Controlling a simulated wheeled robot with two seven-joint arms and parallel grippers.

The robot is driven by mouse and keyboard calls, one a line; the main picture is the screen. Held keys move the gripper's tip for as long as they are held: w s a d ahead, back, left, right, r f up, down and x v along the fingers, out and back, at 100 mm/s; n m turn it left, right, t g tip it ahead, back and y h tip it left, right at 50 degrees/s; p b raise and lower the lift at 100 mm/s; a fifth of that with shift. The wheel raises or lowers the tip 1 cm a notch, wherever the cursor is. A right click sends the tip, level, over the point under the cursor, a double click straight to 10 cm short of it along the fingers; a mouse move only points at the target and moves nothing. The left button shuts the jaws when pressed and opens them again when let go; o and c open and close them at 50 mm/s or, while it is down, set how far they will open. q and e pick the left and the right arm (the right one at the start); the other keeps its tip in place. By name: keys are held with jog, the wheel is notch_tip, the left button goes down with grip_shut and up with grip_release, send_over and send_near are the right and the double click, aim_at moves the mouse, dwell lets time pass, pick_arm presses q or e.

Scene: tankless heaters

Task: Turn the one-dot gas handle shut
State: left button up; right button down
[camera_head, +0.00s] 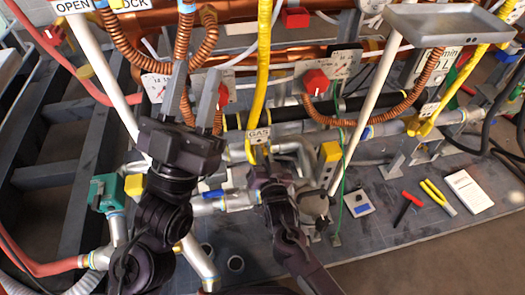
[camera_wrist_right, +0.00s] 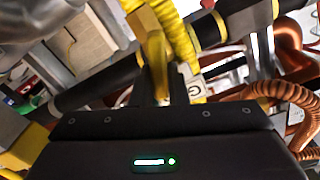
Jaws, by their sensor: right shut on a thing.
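A yellow gas handle (camera_head: 251,152) sits below a GAS tag (camera_head: 258,135) at the lower end of a yellow hose, in the middle of the head view. My right gripper (camera_head: 262,160) is at this handle, coming from below. In the right wrist view the gripper (camera_wrist_right: 158,92) is shut on the yellow handle (camera_wrist_right: 155,55), which stands up between the fingers. Dot marks on the handle cannot be made out. My left gripper (camera_head: 193,92) is open and empty, raised in front of the copper hoses, with its fingers pointing up.
A second yellow handle (camera_head: 421,126) is on the pipe to the right. A grey tray (camera_head: 455,22) on a post stands at the upper right. Red pliers (camera_head: 407,208), yellow pliers (camera_head: 438,197) and a white paper (camera_head: 467,191) lie on the bench. The bench's front right is mostly clear.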

jog(key=shift+d+f+m+p, duration=0.15)
jog(key=shift+m+p, duration=0.15)
jog(key=shift+m, duration=0.8)
pick_arm(q)
jog(key=w+d+f+g+y, duration=0.1)
jog(key=w+f+g+y, duration=0.1)
jog(key=f, duration=0.4)
jog(key=shift+w+d+f+g, duration=0.15)
jog(key=shift+w+d+g, duration=0.15)
jog(key=shift+w+g, duration=0.35)
pick_arm(e)
jog(key=shift+f, duration=0.1)
jog(key=c, duration=1.4)
grip_release()
jog(key=shift+c, duration=0.2)
